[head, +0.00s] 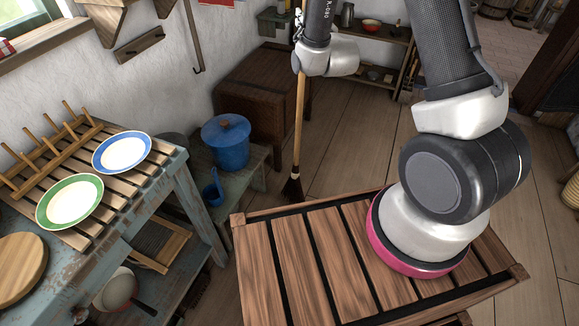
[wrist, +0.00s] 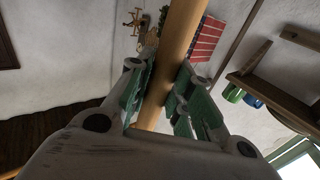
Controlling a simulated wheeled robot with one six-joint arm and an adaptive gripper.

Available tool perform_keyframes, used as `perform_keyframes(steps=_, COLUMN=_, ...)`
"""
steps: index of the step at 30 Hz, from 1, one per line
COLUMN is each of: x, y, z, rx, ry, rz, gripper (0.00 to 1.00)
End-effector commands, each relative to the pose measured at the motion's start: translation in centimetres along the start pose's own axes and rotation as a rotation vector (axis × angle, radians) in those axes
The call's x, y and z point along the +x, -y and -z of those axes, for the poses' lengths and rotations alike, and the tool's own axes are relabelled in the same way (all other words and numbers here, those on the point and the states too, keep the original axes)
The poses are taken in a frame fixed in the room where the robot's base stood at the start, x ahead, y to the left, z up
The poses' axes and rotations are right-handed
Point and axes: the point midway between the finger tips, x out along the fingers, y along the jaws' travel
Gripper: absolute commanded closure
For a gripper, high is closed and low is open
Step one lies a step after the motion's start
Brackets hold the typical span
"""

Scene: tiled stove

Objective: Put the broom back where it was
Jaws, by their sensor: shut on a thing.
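The broom (head: 299,130) hangs nearly upright in the head view, with its wooden handle below my forearm and its dark bristle head (head: 292,188) close to the plank floor. I cannot tell whether the bristles touch the floor. In the wrist view the broom handle (wrist: 178,50) runs between the two green-padded fingers of my gripper (wrist: 160,100), which is shut on it. In the head view my arm hides the gripper and the upper part of the handle.
A dark woven chest (head: 262,85) stands against the wall behind the broom. A blue pot (head: 226,141) sits on a low bench left of it. A slatted table (head: 150,180) with plates is at the left. Open floor (head: 345,150) lies right of the broom.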

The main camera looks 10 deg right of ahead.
Motion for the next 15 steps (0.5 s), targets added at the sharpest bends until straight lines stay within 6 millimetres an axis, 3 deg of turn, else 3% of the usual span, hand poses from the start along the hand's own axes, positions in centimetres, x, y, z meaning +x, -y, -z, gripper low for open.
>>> perform_keyframes(steps=6, x=2.3, y=2.4, z=1.4, rx=-0.009, ry=-0.005, rz=0.204, gripper=1.0)
perform_keyframes(steps=15, x=2.9, y=3.6, z=1.4, rx=-0.02, ry=0.001, rz=0.293, gripper=1.0)
